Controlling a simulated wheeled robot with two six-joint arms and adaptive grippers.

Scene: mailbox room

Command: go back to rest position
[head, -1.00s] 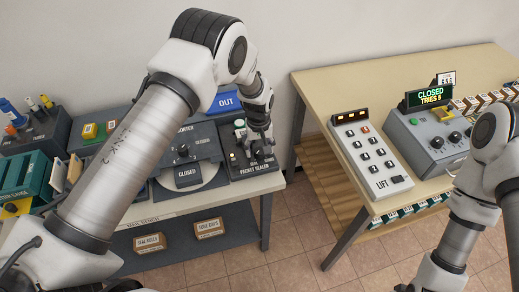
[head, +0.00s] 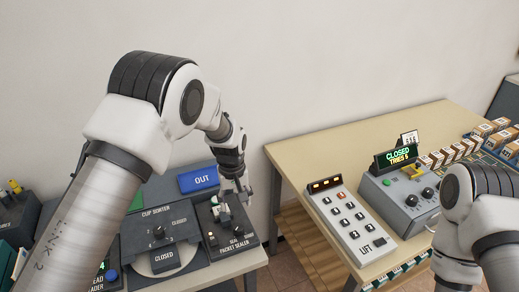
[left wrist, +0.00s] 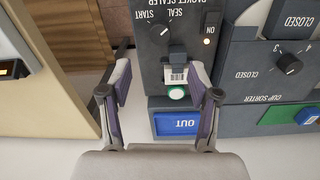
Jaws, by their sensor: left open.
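My left gripper (head: 238,192) hangs over the back of the dark packet sealer (head: 236,245) in the head view. In the left wrist view, its two fingers (left wrist: 158,80) stand apart, with nothing held. A small white packet with a barcode (left wrist: 176,73) sits in the slot of the sealer, between and beyond the fingers, apart from them.
The cup sorter (head: 160,240) stands left of the sealer, with a blue OUT tray (head: 198,180) behind. On the tan table (head: 300,160) at the right are the lift panel (head: 350,220) and a grey box with a CLOSED display (head: 398,155). A gap separates the tables.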

